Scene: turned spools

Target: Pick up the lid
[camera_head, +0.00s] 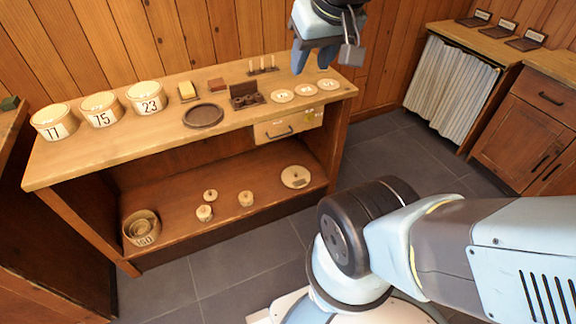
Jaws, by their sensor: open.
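A round cream lid-like disc (295,177) with dark markings lies flat at the right of the lower shelf. Three smaller pale discs (282,96) with markings lie in a row at the right of the bench top. I cannot tell which of these the task calls the lid. My gripper (315,66) is high above the back right of the bench, fingers pointing down. It is open, with nothing between the fingers, and apart from all the discs.
The wooden bench (110,148) holds numbered tubs (101,110), a dark round tray (203,115) and small blocks. Small knobbed pieces (246,198) and a nested tub (141,228) stand on the lower shelf. A drawer (288,126) hangs under the top.

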